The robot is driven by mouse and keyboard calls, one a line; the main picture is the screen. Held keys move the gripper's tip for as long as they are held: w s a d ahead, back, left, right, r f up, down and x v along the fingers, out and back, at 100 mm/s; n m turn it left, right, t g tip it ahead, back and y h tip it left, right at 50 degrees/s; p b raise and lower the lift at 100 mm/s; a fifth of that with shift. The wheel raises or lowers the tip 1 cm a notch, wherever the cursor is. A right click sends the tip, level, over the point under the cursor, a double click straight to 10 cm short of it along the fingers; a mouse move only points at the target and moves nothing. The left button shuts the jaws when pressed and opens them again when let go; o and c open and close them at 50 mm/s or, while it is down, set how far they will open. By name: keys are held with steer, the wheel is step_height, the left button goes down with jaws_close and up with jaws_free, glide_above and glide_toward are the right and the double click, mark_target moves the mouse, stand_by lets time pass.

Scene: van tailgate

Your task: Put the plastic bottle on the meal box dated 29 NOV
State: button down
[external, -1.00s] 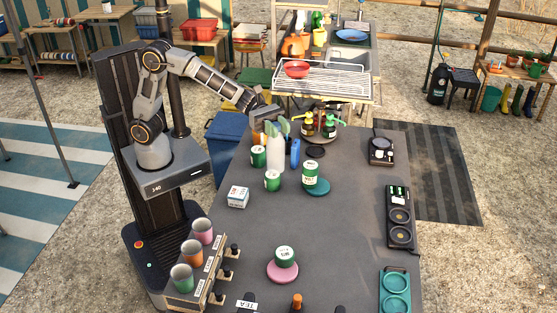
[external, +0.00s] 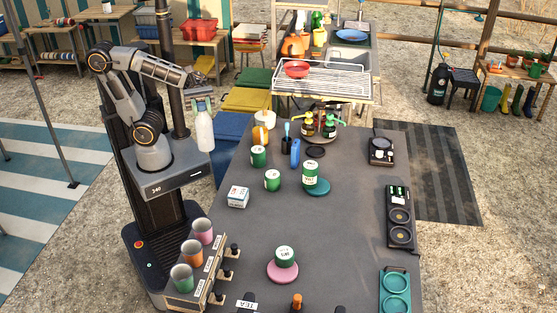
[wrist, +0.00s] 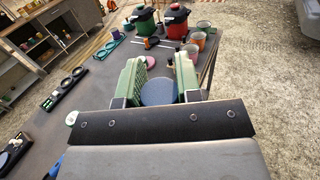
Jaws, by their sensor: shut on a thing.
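A white plastic bottle (external: 204,132) hangs upright from my gripper (external: 200,104), to the left of the grey table and above the blue bin's left side. My gripper's green fingers (wrist: 158,83) are shut on its upper part. In the wrist view a round blue-grey surface (wrist: 158,93) shows between the fingers, probably the bottle's top. A small white box with printed marks (external: 238,197) sits on the left part of the table, and its print is too small to read. I cannot tell any date in these views.
Green tins (external: 272,181) with white labels, a blue bottle (external: 295,154) and a teal disc (external: 319,187) stand near the box. A cup rack (external: 196,272) is at the front left. Pump bottles (external: 318,125) are at the back. The table middle is mostly clear.

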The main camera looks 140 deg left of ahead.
steer(key=w+a+f+b, duration=0.1)
steer(key=w+a+f, duration=0.3)
steer(key=w+f, duration=0.8)
steer(key=shift+w+f, duration=0.25)
steer(key=shift+f, duration=0.15)
steer(key=shift+f+b, duration=0.15)
steer(key=shift+b, duration=0.15)
steer(key=c, duration=0.8)
jaws_free()
